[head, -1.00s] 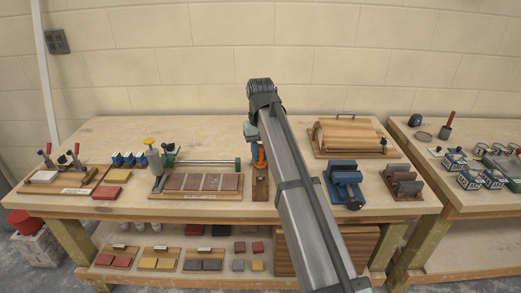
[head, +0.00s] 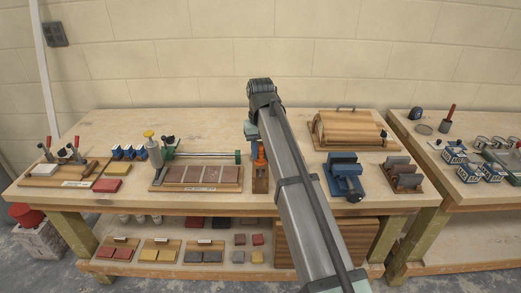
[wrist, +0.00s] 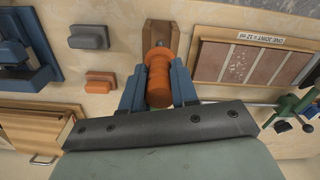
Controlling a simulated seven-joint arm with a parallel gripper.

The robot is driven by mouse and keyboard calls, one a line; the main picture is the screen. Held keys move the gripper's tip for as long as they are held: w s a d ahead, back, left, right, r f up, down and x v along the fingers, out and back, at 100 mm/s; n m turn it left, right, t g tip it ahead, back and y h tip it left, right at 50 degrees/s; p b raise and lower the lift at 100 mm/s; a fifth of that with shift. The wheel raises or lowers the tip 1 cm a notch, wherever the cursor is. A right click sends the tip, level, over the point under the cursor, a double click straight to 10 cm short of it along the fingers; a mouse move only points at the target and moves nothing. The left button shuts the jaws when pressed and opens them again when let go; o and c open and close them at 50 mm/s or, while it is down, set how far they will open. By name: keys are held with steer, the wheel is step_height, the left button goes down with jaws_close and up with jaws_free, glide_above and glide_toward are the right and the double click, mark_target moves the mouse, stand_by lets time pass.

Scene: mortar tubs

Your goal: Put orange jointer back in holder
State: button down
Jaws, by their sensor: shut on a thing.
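The orange jointer (wrist: 158,78) has a ribbed orange handle, and in the wrist view it stands between the two blue fingers of my gripper (wrist: 158,88). My gripper is shut on that handle. The wooden holder (wrist: 160,36) is a narrow brown block just beyond the handle in the wrist view. In the head view the jointer (head: 260,160) shows beside my arm, above the holder (head: 260,183). The jointer's lower end is hidden, so I cannot tell how far it sits in the holder.
A board with brown bricks (head: 200,176) stands just left of the holder in the head view. A blue vise (head: 345,178) and a rack with grey blocks (head: 402,175) stand to the right. A wooden drum-shaped piece (head: 348,128) is behind them. Bare table lies at the back left.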

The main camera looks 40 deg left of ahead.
mark_target(260, 159)
steer(key=shift+f, duration=1.05)
steer(key=shift+f, duration=0.2)
steer(key=shift+f, duration=0.6)
steer(key=c, duration=0.8)
jaws_free()
steer(key=shift+o, duration=0.4)
steer(key=o, duration=0.4)
steer(key=shift+r, duration=0.15)
